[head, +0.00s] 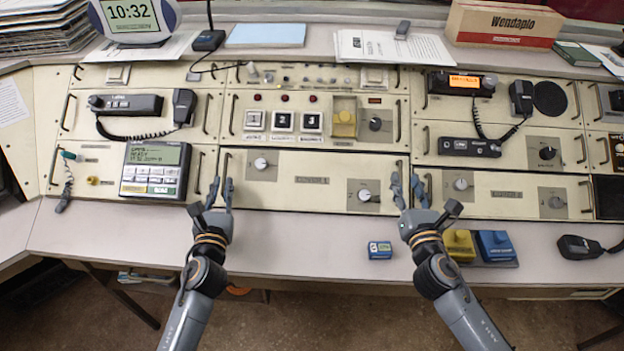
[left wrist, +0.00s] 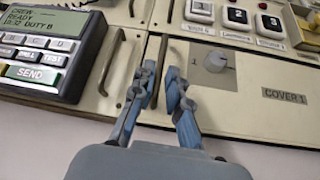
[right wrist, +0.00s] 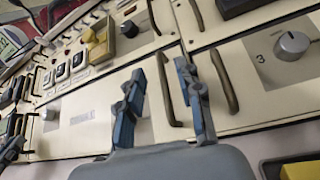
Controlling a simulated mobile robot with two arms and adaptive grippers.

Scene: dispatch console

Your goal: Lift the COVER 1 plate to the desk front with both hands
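The COVER 1 plate (head: 290,196) is a wide cream panel in the middle lower row of the console, flush in place, with a dark handle at each end and two knobs. It also shows in the left wrist view (left wrist: 235,112) and the right wrist view (right wrist: 75,138). My left gripper (head: 220,187) is open at the plate's left end; its fingers stand either side of the left handle (left wrist: 157,62). My right gripper (head: 407,185) is open at the right end, with the right handle (right wrist: 166,92) between its fingers. Whether any finger touches a handle is unclear.
The desk front (head: 300,235) is a bare grey strip below the plate. A keypad terminal (head: 155,170) stands left of my left gripper. Neighbouring panels have similar handles close by.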

